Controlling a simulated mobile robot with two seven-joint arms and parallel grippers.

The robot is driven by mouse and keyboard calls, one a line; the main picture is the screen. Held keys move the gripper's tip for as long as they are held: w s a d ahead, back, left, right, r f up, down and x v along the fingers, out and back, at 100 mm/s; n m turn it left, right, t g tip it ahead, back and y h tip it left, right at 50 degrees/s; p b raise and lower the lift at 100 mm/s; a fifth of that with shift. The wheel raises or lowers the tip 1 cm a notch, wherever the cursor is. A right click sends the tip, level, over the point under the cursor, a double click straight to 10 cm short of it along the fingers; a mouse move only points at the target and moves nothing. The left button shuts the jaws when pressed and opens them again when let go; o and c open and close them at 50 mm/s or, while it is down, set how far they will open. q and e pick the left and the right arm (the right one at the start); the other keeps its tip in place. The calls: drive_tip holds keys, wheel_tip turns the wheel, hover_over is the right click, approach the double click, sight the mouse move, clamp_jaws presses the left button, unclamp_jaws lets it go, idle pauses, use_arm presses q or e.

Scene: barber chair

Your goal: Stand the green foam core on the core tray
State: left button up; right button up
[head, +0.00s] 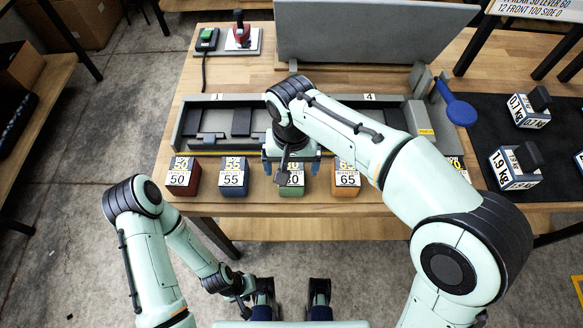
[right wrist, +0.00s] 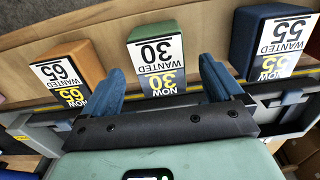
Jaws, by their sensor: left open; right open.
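The green foam core (head: 291,190) stands at the table's front edge between a blue and an orange block. Its label reads 30 wanted, 30 now; it also shows in the right wrist view (right wrist: 150,32). My right gripper (head: 291,168) is open above and behind it. In the right wrist view the fingers (right wrist: 162,74) point toward the green core, one to each side, with nothing held. My left gripper (head: 243,298) is open and low, in front of the table. A long grey tray (head: 184,128) with numbered sections lies behind the blocks; I cannot tell whether it is the core tray.
A red block (head: 183,186), a blue block (head: 233,187) and an orange block (head: 346,188) stand in the same row. A blue round paddle (head: 461,113) and weights (head: 515,177) are at the right. A grey panel (head: 370,30) stands at the back.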

wheel_tip(320, 180, up, 9)
drive_tip(key=p, duration=0.1)
drive_tip(key=shift+p, duration=0.4)
